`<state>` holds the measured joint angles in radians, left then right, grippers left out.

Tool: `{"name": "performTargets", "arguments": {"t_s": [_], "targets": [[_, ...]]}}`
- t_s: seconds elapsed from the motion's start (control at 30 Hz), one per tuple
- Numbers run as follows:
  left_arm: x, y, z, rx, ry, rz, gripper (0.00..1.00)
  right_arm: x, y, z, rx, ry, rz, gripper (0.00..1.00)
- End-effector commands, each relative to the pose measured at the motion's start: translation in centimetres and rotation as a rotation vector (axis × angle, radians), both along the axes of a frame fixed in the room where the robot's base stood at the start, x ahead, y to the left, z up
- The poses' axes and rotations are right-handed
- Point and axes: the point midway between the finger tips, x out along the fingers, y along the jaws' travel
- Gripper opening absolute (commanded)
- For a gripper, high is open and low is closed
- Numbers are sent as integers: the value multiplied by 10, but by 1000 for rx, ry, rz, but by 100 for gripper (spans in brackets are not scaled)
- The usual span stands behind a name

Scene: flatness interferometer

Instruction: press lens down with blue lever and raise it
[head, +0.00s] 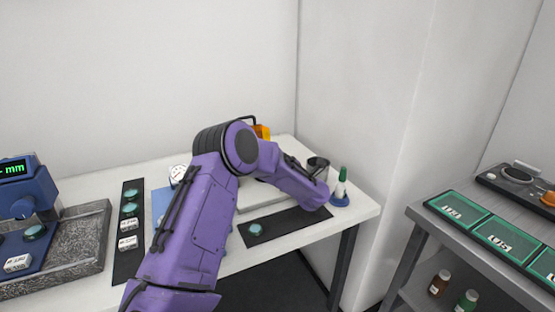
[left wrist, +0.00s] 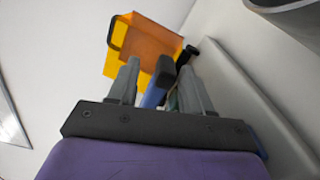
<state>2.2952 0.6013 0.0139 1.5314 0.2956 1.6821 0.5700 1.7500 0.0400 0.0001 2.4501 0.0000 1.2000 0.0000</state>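A purple arm of mine fills the middle of the head view and hides most of the white instrument (head: 258,193) behind it. The instrument's orange shield (head: 262,132) shows past my arm, and also in the left wrist view (left wrist: 150,45). There, the blue lever (left wrist: 153,96) with a dark end stands between the fingers of my left gripper (left wrist: 157,68). The fingers are apart, with gaps visible beside the lever. My left gripper is hidden in the head view. No lens is visible under the lever. My right gripper is not in view.
A round teal lens (head: 254,229) lies on a black mat (head: 289,222). A dark cup (head: 318,166) and green-capped bottle (head: 341,184) stand at the table's right end. A blue gauge (head: 28,200) is at left. A grey cart (head: 450,222) with green-edged trays stands at right.

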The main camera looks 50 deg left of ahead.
Motion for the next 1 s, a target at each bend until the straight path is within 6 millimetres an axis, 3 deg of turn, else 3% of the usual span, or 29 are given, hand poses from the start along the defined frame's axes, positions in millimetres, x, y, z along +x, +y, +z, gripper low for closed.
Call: {"name": "performTargets", "arguments": {"t_s": [0.1, 0.3, 0.9, 1.0], "targets": [[-6, -30, -2, 1, 0, -4, 49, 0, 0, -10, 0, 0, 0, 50], [-13, -61, -2, 0, 0, -2, 49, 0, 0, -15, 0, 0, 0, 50], [-15, -66, 0, -1, 0, 0, 49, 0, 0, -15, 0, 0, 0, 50], [-15, -66, 10, 0, -1, -1, 49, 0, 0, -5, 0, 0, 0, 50]]}}
